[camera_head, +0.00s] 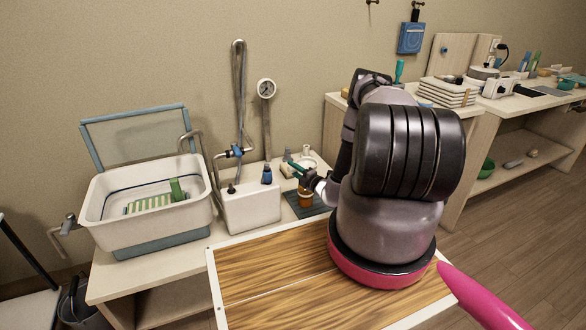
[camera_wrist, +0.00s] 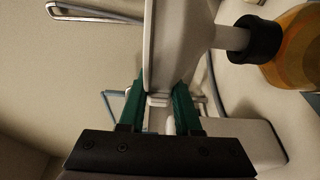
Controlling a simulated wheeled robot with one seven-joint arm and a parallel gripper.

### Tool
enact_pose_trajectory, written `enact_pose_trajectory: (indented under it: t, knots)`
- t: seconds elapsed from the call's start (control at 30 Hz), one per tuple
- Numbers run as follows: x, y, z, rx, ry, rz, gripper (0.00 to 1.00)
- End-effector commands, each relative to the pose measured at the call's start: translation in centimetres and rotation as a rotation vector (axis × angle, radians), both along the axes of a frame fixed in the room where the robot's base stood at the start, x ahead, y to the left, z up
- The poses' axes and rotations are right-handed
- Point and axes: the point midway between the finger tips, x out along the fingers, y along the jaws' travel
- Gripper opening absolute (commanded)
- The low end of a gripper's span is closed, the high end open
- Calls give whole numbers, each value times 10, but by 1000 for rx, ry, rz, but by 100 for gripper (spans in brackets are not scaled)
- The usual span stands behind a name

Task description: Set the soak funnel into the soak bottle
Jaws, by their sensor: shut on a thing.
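The white soak funnel (camera_wrist: 185,35) fills the upper middle of the wrist view, its wide rim to the left and its stem to the right. My gripper (camera_wrist: 162,88) has green fingers shut on the funnel near its rim. The funnel's stem meets the black neck of the amber soak bottle (camera_wrist: 296,52). How deep the stem sits in the neck cannot be told. In the head view the small amber bottle (camera_head: 305,199) stands on a dark mat, just below my gripper (camera_head: 294,167). The funnel is hard to make out there.
A white basin (camera_head: 148,207) with a raised lid is further left. The wooden board (camera_head: 270,270) in front is clear.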

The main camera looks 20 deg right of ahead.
Motion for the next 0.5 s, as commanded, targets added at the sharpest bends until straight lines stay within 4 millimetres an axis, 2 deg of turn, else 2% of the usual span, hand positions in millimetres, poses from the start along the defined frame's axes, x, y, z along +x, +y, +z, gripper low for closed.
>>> enact_pose_trajectory:
  t: [0.5]
  knots:
    - [0, 0, -13, 0, 0, 0, 0]
